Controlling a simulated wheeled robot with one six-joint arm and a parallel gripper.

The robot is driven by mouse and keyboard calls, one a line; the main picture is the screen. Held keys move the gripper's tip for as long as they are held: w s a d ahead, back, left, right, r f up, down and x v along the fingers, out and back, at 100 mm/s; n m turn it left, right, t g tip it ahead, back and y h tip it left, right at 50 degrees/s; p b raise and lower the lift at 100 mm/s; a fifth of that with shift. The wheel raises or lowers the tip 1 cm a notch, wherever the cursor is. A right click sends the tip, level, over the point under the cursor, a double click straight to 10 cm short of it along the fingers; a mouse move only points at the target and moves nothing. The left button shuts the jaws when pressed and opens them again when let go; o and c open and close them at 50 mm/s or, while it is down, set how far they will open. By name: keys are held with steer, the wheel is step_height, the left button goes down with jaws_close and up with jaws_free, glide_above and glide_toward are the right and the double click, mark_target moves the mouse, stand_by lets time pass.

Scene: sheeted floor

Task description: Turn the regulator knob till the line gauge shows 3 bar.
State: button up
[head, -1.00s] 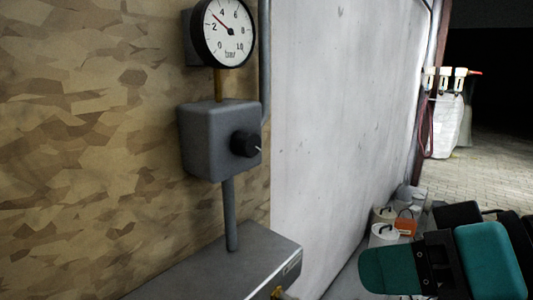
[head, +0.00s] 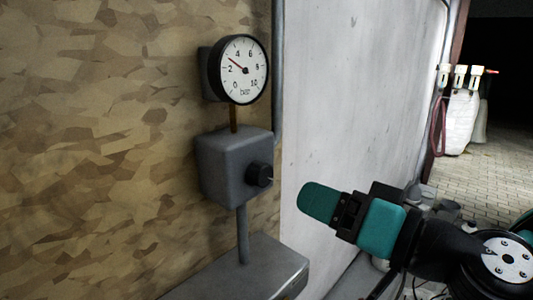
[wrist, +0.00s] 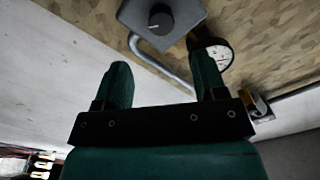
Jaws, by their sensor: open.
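The black regulator knob (head: 259,174) sticks out of a grey box (head: 222,165) on the wall, with a pale index mark pointing right. The round line gauge (head: 245,70) sits above it; its red needle points between 2 and 4, about 3 bar. In the wrist view the knob (wrist: 160,18) is at the top, and the gauge (wrist: 217,54) is right of it. My gripper (wrist: 163,75) is open and empty, its two green fingers apart and clear of the knob. In the head view the gripper (head: 318,202) is right of and below the knob.
A grey ledge (head: 245,268) runs below the regulator, joined to it by a pipe (head: 242,235). A pale wall panel (head: 345,100) stands to the right. White containers with a red hose (head: 438,128) are at the far right.

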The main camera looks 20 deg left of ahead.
mark_target(265, 179)
steer(key=p+x, duration=0.5)
steer(key=x, duration=0.4)
steer(key=shift+w+a+r+p, duration=0.1)
steer(key=shift+a+r+p, duration=0.05)
steer(key=shift+a+p, duration=0.25)
steer(key=shift+w+a, duration=0.15)
steer(key=shift+a, duration=0.2)
